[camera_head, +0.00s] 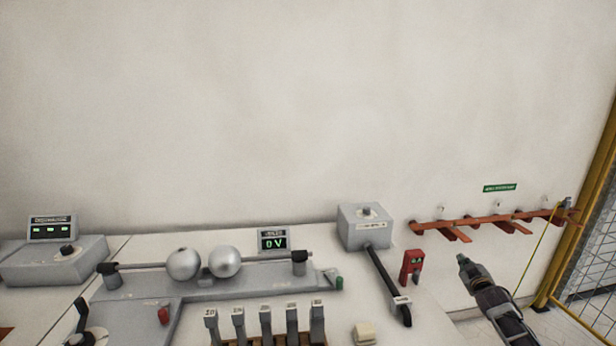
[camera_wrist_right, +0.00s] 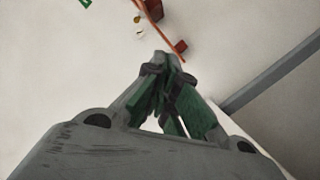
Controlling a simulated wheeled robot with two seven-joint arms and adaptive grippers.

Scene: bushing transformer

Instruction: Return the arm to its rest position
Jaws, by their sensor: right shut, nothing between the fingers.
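My right gripper (camera_head: 465,264) is at the lower right in the head view, off the right end of the bench and in front of the pale wall. It is shut and empty. My left gripper is not in view.
Below the wall rail (camera_head: 470,222) with a green sign (camera_head: 500,187) is the bench (camera_head: 435,325). It carries two metal spheres (camera_head: 184,264), a 0 V display (camera_head: 273,241), a grey box (camera_head: 365,226) with a black lever and a red device (camera_head: 411,266). A mesh fence (camera_head: 592,265) stands at far right.

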